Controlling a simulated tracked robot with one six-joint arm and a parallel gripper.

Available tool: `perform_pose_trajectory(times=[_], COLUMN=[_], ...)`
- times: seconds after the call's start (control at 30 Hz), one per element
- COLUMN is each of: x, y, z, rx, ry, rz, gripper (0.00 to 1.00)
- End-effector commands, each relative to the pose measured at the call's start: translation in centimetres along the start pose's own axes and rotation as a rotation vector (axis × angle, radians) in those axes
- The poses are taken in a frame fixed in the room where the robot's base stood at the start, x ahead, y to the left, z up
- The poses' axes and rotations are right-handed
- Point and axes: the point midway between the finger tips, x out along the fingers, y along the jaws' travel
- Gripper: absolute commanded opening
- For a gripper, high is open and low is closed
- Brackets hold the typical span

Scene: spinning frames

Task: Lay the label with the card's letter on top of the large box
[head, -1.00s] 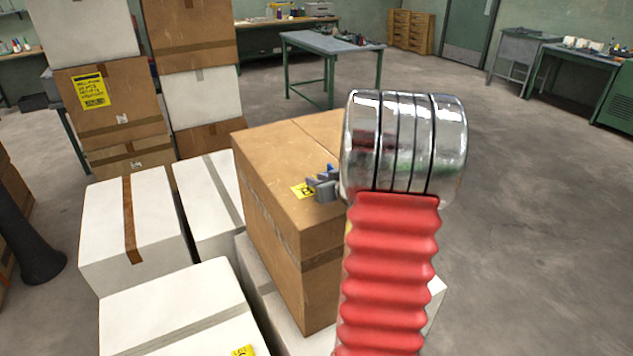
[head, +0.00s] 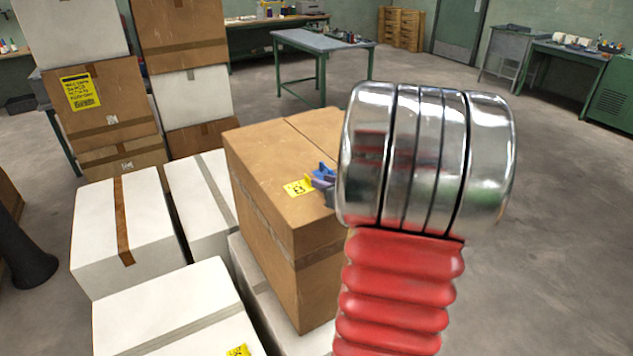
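The large brown cardboard box (head: 270,160) stands in the middle, on top of a white box. A small yellow label (head: 298,187) with a dark mark appears flat at its top, near the front edge; I cannot read the letter surely. My gripper (head: 322,178) shows as small blue and grey finger parts just right of the label, mostly hidden behind my shiny wrist. I cannot tell whether the fingers touch the label or are open. Another yellow label (head: 238,350) lies on a white box at the bottom edge, cut off. No card is clearly identifiable.
White boxes (head: 125,225) crowd the left and front. Stacked boxes rise behind at left, one with a printed yellow notice (head: 82,91), too small to read. A metal table (head: 320,42) stands behind. The floor at right is clear.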

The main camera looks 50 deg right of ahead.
Motion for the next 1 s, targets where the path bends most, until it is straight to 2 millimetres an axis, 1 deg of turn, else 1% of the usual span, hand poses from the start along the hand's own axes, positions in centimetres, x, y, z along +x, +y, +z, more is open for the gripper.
perform_pose_trajectory(times=[0.03,0.1,0.3,1.0], x=[-0.8,-1.7,-3.2,-3.4], y=[0.0,0.1,0.0,0.0], z=[0.0,-0.1,0.0,0.0], rx=[-0.001,0.0,-0.001,0.0], ry=[0.0,0.001,0.0,-0.001], rz=[0.002,0.003,0.001,0.0], gripper=[0.22,0.22,0.22,0.22])
